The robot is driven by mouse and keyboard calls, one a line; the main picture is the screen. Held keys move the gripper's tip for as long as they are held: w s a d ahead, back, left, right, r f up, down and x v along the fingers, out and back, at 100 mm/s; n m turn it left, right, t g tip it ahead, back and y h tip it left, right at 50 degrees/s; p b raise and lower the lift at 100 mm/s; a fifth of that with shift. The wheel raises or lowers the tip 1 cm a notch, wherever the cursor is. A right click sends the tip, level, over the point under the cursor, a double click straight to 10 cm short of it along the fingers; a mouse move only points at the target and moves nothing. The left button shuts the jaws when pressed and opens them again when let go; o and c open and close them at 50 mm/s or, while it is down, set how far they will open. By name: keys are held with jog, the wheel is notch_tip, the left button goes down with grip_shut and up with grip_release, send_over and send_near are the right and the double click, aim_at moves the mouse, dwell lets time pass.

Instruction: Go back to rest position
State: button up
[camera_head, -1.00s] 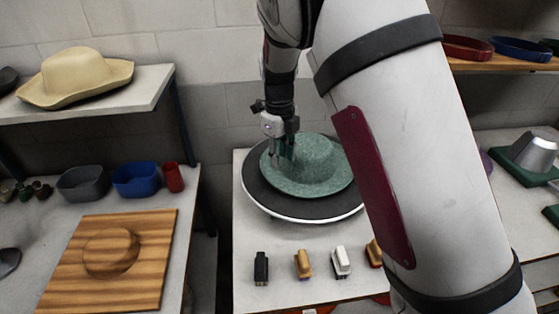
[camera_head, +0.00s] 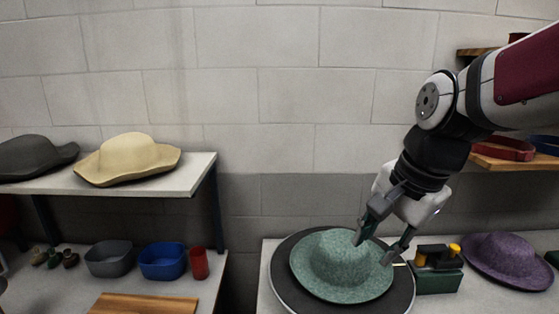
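A green felt hat (camera_head: 338,262) rests on a round black plate with a pale rim (camera_head: 292,288) on the middle table. My gripper (camera_head: 374,250) is at the upper right of the hat in the picture, fingers pointing down and spread apart. My arm reaches in from the upper right.
To the right stand a dark green device with a yellow knob (camera_head: 437,268) and a purple hat (camera_head: 506,260). A shelf with a tan hat (camera_head: 128,158) and a dark hat (camera_head: 36,157) is at left, above a blue bin (camera_head: 162,260). The wall area above the plate is clear.

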jog(key=s+d+n+t+h, duration=0.1)
jog(key=s+d+n+t, duration=0.1)
jog(key=s+n, duration=0.9)
jog(key=shift+s+d+r+h, duration=0.3)
jog(key=shift+s+d+r, duration=0.15)
jog(key=shift+s, duration=0.45)
